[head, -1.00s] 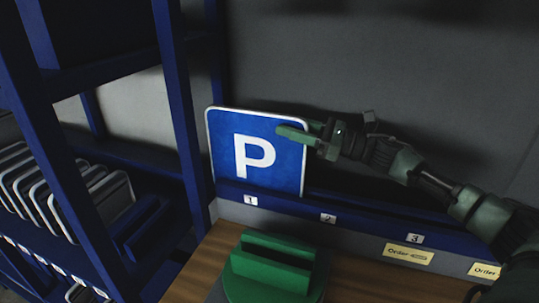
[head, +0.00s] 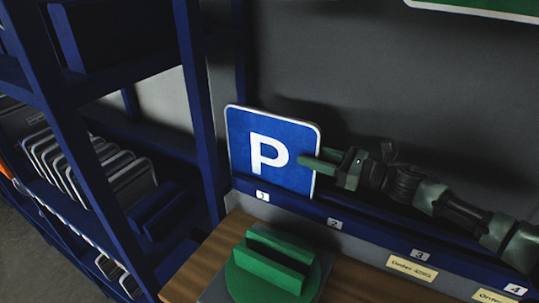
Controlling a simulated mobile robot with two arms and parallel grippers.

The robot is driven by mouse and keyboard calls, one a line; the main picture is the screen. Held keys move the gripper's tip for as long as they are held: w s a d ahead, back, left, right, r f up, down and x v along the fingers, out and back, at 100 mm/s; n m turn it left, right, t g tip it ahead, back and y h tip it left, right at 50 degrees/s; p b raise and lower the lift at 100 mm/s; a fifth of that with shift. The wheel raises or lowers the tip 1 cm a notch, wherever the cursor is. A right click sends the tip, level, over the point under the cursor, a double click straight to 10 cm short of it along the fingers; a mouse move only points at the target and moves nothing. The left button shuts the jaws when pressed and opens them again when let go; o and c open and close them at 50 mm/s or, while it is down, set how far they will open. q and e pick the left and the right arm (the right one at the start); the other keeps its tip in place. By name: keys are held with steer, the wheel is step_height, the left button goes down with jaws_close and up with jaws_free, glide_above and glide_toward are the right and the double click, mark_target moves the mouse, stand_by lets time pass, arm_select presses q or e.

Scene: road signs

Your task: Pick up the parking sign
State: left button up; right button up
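The parking sign (head: 250,150) is a blue square plate with a white P and a white rim. It stands upright in the blue slotted rail (head: 320,215) against the wall, above label 1. My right gripper (head: 322,162) comes in from the right at the sign's right edge, about mid-height. One green finger lies across the front of the sign. The other finger is mostly hidden at or behind the edge, so I cannot tell whether they are closed on it. My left gripper is not in view.
A green slotted round holder (head: 270,264) stands on the wooden table (head: 205,262) in front of the rail. A blue shelf rack (head: 185,100) with several white-rimmed plates (head: 85,165) is at the left. Rail slots right of the sign look empty.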

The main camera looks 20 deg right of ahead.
mark_target(297, 147)
steer(key=p+x, duration=0.3)
steer(key=x, duration=0.1)
steer(key=shift+w+d+r, duration=0.15)
steer(key=shift+w+r, duration=0.05)
steer(key=shift+r, duration=0.1)
steer(key=shift+w+a+f, duration=0.2)
steer(key=shift+w+a, duration=0.05)
steer(key=shift+s+d, duration=0.1)
steer(key=shift+c, duration=0.7)
jaws_close()
steer(key=shift+r, duration=0.15)
